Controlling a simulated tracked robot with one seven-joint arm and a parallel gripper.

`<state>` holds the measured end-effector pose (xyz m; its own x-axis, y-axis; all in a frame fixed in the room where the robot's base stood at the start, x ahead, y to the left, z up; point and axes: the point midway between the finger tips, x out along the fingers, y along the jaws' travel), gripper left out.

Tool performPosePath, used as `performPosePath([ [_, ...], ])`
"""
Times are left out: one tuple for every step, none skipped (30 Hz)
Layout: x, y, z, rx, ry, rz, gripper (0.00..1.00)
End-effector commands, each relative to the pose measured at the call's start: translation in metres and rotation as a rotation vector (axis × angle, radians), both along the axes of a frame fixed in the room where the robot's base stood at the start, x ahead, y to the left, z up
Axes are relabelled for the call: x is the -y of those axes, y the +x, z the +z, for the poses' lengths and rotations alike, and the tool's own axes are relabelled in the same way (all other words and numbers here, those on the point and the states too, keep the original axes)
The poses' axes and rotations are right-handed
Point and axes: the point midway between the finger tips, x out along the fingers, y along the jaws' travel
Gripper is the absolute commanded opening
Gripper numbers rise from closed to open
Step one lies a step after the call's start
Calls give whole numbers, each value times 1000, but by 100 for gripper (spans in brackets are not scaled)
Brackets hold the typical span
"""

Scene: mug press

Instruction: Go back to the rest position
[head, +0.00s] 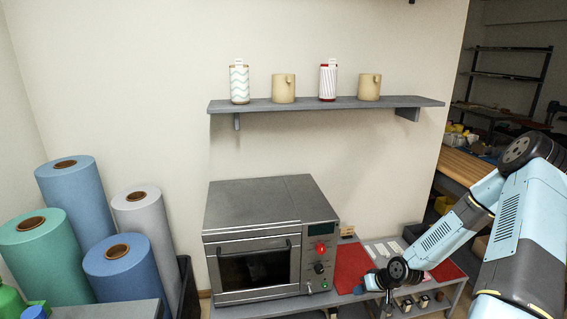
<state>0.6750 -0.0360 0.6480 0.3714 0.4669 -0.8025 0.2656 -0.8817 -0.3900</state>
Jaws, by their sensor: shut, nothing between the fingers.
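My arm comes in from the right edge and bends down to the left.
A wall shelf (300,105) carries two tan mugs (284,89) (369,88) and two patterned cups (239,83) (328,82). Large blue, green and grey rolls (75,200) stand at the left. Small items (423,301) sit low under the gripper. A wooden table (466,166) is behind my arm.

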Motion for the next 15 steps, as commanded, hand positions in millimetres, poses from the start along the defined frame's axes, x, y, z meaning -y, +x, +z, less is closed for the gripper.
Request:
performPosePath([
  [5, 1, 11, -6, -37, 9, 0],
  [8, 1, 15, -14, -56, 15, 0],
  [11, 1, 23, -21, -80, 21, 0],
  [14, 1, 28, -28, -99, 24, 0],
  [17, 1, 34, -33, -117, 27, 0],
  [20, 0, 41, -42, -142, 31, 0],
  [23, 0, 47, -47, -159, 34, 0],
  [25, 0, 54, -51, -177, 35, 0],
  [28, 0, 62, -58, -201, 38, 0],
  [30, 0, 68, -62, -218, 39, 0],
  [32, 0, 75, -67, -235, 39, 0],
  [34, 0, 84, -72, -257, 39, 0],
  [36, -1, 91, -76, -274, 39, 0],
  [38, -1, 97, -79, -290, 39, 0],
  [40, -2, 107, -86, -311, 38, 0],
])
